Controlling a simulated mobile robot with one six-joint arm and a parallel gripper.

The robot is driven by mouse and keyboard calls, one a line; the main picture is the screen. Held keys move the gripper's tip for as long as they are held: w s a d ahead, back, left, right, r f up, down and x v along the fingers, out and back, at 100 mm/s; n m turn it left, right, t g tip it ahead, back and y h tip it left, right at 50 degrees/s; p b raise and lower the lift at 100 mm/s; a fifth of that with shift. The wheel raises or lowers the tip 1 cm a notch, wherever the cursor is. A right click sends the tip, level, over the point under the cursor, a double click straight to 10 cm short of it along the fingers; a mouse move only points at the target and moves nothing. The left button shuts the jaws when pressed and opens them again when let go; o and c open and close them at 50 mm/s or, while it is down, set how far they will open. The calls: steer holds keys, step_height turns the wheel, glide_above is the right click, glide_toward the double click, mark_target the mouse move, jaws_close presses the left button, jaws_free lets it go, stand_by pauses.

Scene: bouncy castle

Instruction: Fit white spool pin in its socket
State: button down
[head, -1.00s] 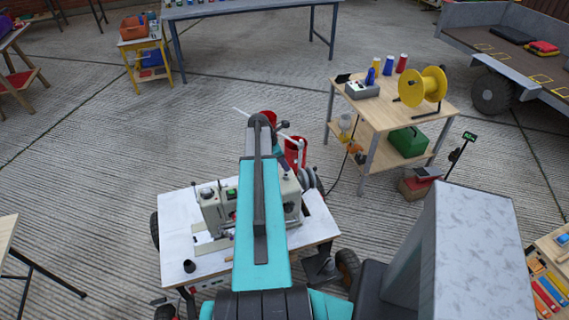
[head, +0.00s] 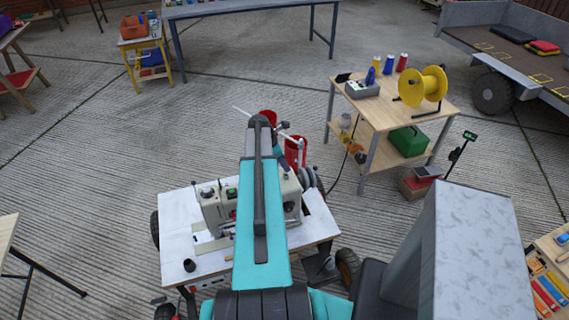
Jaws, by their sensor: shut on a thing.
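A sewing machine (head: 212,208) stands on a white-topped table (head: 178,240), partly hidden behind my arm. A thin white rod (head: 241,111) sticks out to the left from behind the top of my arm; it may be the spool pin, but I cannot tell what holds it. Red cylinders (head: 295,152) stand behind the machine, to the right of my arm. My arm hides the middle of the machine, and I cannot make out the pin's socket. My gripper's fingers do not show; they seem hidden behind my arm.
A small black cup-like thing (head: 189,265) is at the white table's front left. A wooden table (head: 440,108) at the right holds a yellow reel (head: 422,86) and several coloured cones; a green case (head: 408,141) is on its lower shelf. The concrete floor to the left is open.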

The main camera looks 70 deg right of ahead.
steer(key=shift+f, duration=0.35)
stand_by(0.5)
steer(key=c, duration=1.6)
jaws_free()
steer(key=shift+c, duration=0.2)
steer(key=b+v, duration=0.3)
steer(key=v, duration=1)
steer(key=shift+w+a+r+b, duration=0.15)
steer(key=shift+r+b, duration=0.15)
steer(key=shift+b, duration=0.05)
